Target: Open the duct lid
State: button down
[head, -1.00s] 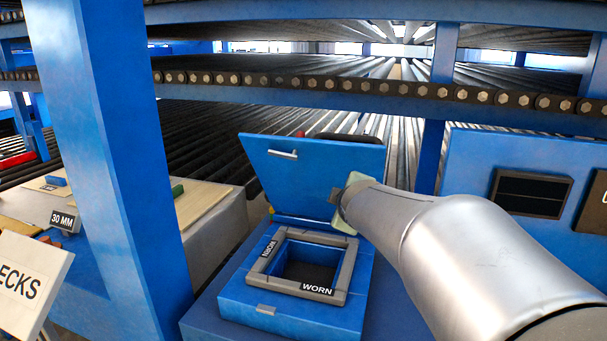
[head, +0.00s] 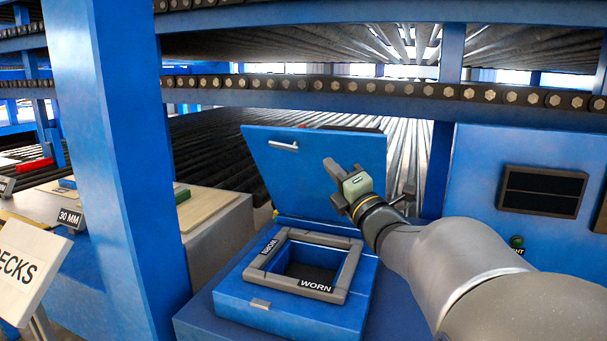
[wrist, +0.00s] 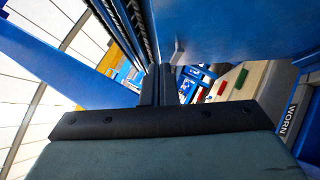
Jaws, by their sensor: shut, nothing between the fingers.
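The blue duct lid (head: 310,165) stands raised at the back of the blue duct box (head: 245,305), tilted back, with a pale bar handle (head: 284,145) near its upper left. The square opening below is uncovered, with a grey frame (head: 335,287) marked WORN around it. My gripper (head: 333,172) is shut and empty. It overlaps the lid's right part in the head view; I cannot tell whether it touches. In the wrist view the shut fingers (wrist: 160,85) lie close below the lid's blue face (wrist: 240,25), and the handle (wrist: 179,51) shows near their tips.
A thick blue post (head: 125,170) stands left of the box. A bench with a 30 MM tag (head: 70,218) lies behind it. A blue panel with a dark window (head: 540,190) stands on the right. Rollers (head: 215,150) run behind the lid.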

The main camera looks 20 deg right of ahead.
aim_at(319, 134)
jog(key=w+r+p, duration=0.1)
jog(key=w, duration=0.1)
jog(key=w+d+r, duration=0.1)
jog(key=w, duration=0.1)
jog(key=w+r+p, duration=0.1)
jog(key=w, duration=0.1)
jog(key=shift+w+d+r+p, duration=0.2)
jog(key=shift+d+r+p, duration=0.15)
